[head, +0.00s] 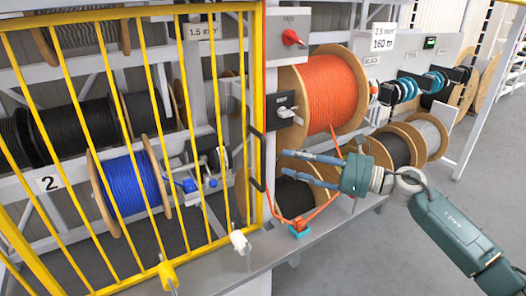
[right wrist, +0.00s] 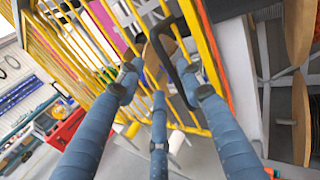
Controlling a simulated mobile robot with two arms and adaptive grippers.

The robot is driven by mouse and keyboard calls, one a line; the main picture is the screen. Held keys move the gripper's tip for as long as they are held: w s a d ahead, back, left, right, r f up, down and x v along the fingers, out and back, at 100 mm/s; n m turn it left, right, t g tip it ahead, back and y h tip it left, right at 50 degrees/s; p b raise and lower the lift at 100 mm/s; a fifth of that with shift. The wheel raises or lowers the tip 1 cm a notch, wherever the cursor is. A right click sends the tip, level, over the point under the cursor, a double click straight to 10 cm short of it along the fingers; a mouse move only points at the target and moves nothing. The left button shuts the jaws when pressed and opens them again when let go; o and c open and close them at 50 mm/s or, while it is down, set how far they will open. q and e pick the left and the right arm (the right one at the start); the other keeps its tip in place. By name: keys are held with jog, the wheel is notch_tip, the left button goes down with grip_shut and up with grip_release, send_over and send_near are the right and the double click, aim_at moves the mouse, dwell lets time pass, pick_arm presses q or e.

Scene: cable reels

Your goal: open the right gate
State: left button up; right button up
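A yellow barred gate (head: 142,62) stands across the left half of the head view, in front of the cable reels, and looks closed. A black bar handle (head: 262,186) is fixed at its right edge. My right gripper (head: 284,163) is just right of the handle, fingers pointing left, spread and empty. In the right wrist view, the gate bars (right wrist: 207,50) and the black handle (right wrist: 180,72) lie ahead of the spread fingers (right wrist: 158,85). I cannot tell whether a finger touches the handle. My left gripper is out of view.
An orange cable reel (head: 330,92) and a panel with a red rotary switch (head: 292,38) are above my right gripper. A blue reel (head: 132,190) sits behind the bars. A grey ledge (head: 285,240) runs below. Grey floor at the lower right is free.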

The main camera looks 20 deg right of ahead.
aim_at(265, 153)
jog(key=p+x, duration=0.3)
jog(key=x, duration=0.5)
jog(key=shift+w+a+r+p, duration=0.15)
jog(key=shift+w+a+p, duration=0.1)
jog(key=shift+p, duration=0.15)
jog(key=shift+w+a, duration=0.15)
jog(key=shift+w, duration=0.1)
jog(key=shift+c, duration=0.5)
grip_shut()
